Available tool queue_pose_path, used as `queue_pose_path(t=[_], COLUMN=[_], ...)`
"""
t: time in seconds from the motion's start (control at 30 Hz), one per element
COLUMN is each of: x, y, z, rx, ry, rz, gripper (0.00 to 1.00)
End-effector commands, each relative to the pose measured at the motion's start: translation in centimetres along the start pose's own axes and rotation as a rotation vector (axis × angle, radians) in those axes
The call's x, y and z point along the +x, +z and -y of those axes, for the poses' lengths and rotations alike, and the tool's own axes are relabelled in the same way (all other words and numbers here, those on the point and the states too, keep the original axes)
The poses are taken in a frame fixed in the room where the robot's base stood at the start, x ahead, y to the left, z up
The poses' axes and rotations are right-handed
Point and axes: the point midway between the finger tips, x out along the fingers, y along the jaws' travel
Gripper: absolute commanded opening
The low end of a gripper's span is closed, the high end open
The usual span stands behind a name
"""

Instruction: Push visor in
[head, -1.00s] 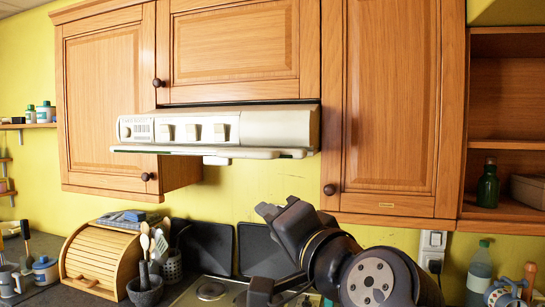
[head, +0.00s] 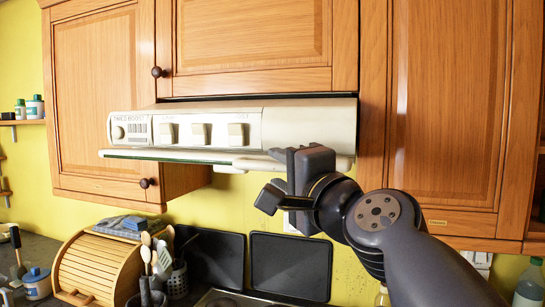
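The visor (head: 180,155) is a thin pale strip with a greenish lower edge, along the underside of the cream range hood (head: 300,122). It sticks out a little in front of the hood's control panel. My gripper (head: 283,172) is dark and stands at the right part of the visor, covering a piece of its front edge. I cannot tell whether it touches the visor. The angle does not show clearly whether its fingers are open or shut. Nothing is seen held in it.
Wooden cabinets (head: 450,100) surround the hood above and at both sides. Below are a roll-top bread box (head: 95,265), a utensil holder (head: 178,280) and dark panels (head: 290,265) against the yellow wall. The space in front of the hood's left part is clear.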

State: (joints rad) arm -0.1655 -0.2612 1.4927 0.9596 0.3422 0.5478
Motion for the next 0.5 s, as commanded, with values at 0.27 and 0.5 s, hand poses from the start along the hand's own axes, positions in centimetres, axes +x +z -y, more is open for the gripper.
queue_pose_path(t=[0.27,0.5], x=[2.8,3.1], y=[0.0,0.0], z=[0.0,0.0], rx=[0.000,-0.001], ry=[0.001,-0.001], rz=[0.001,0.000], gripper=[0.38,0.38])
